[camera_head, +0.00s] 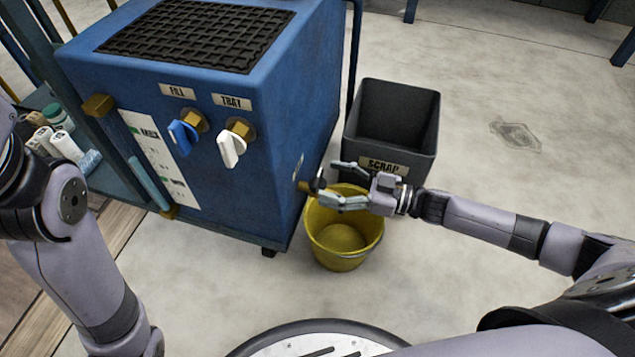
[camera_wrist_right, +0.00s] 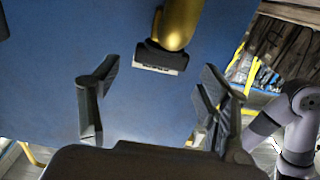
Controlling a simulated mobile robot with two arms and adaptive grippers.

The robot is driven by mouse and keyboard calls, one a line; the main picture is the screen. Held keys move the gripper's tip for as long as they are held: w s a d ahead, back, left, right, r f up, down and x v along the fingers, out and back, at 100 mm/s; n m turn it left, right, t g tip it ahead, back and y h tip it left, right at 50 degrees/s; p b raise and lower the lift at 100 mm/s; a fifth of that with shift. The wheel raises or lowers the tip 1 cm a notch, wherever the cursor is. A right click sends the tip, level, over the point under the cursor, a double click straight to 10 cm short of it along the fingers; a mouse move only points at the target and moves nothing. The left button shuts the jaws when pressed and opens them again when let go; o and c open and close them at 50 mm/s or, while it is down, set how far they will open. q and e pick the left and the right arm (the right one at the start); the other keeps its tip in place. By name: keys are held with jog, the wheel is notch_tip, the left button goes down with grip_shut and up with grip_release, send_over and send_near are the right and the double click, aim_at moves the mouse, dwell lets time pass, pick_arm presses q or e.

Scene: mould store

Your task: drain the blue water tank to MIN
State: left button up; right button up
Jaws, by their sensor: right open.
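The blue water tank (camera_head: 250,110) stands at left centre in the head view. Its sight tube (camera_head: 149,185) shows light blue in the lower part, beside a white scale (camera_head: 160,160) with green marks too small to read. My left gripper is out of view.
A yellow bucket (camera_head: 340,259) stands on the floor below the right gripper. A dark scrap bin (camera_head: 392,125) stands behind it. The tank front has a blue FILL tap (camera_head: 183,135) and a white TRAY tap (camera_head: 231,147). Floor at right is clear.

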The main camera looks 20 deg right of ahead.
aim_at(320, 179)
jog(key=shift+b+x, duration=0.55)
jog(key=shift+x, duration=1.45)
jog(key=shift+c, duration=0.4)
jog(key=c, duration=1.1)
